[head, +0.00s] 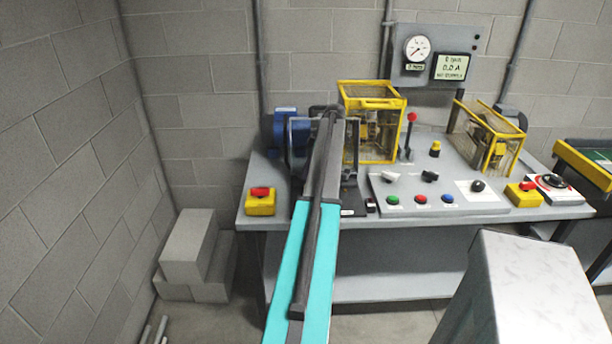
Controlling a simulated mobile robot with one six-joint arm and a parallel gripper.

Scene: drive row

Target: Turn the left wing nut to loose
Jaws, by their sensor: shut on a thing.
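My arm reaches from the bottom of the head view up to a blue and dark machine (280,128) at the left end of the grey bench. My gripper (322,112) is at the far end of the arm, dark and small, against this machine. It is shut on a small part there, which by its place appears to be the left wing nut. My arm covers the grip, so the wing nuts and their angle cannot be made out. A dark frame of the machine (352,190) shows just right of the arm.
The grey bench (410,214) carries a yellow guard cage (371,102), a red-knobbed lever (410,125), a control panel, a second guard (490,138) and yellow boxes with red buttons (261,203). Grey blocks (188,250) stand on the floor left. A pale column (530,290) stands front right.

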